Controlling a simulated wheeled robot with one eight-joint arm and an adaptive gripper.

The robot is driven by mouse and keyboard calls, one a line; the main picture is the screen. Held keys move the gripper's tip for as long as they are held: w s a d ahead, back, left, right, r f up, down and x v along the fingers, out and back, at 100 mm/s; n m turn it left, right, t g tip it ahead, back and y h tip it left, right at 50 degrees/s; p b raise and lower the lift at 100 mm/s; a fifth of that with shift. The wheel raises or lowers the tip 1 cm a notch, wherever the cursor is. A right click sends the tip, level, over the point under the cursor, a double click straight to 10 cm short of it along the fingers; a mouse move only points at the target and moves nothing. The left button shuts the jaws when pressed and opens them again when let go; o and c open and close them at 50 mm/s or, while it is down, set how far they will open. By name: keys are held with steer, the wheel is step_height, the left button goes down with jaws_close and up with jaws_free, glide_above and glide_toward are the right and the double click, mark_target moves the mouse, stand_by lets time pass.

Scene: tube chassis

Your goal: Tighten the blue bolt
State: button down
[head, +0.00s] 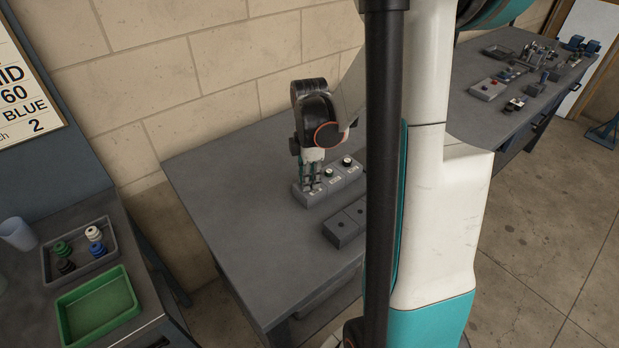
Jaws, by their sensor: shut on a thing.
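My gripper (311,181) points straight down over the near-left end of a grey block (318,195) on the workbench. Its fingers are shut on a small bolt at that end of the block. The fingers hide nearly all of this bolt, so I cannot tell its colour. Two other bolts stand in the same block, a middle bolt (329,172) and a far-right bolt (347,161), both with light and dark parts. Small white labels lie in front of the positions. I see no clearly blue bolt in the block.
A second grey block (345,225) with dark holes lies nearer on the workbench (225,205). At left, a grey tray (48,268) holds blue, green, white and black pieces beside a green tray (130,299). A sign (25,95) reads "60", "BLUE", "2". My column hides the bench's right part.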

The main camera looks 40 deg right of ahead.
steer(key=m, duration=0.5)
stand_by(0.3)
steer(key=shift+f, duration=0.1)
steer(key=shift+m+b, duration=0.3)
steer(key=shift+m, duration=0.3)
steer(key=c, duration=1.5)
jaws_free()
step_height(320, 180, up, 12)
steer(key=shift+r, duration=0.1)
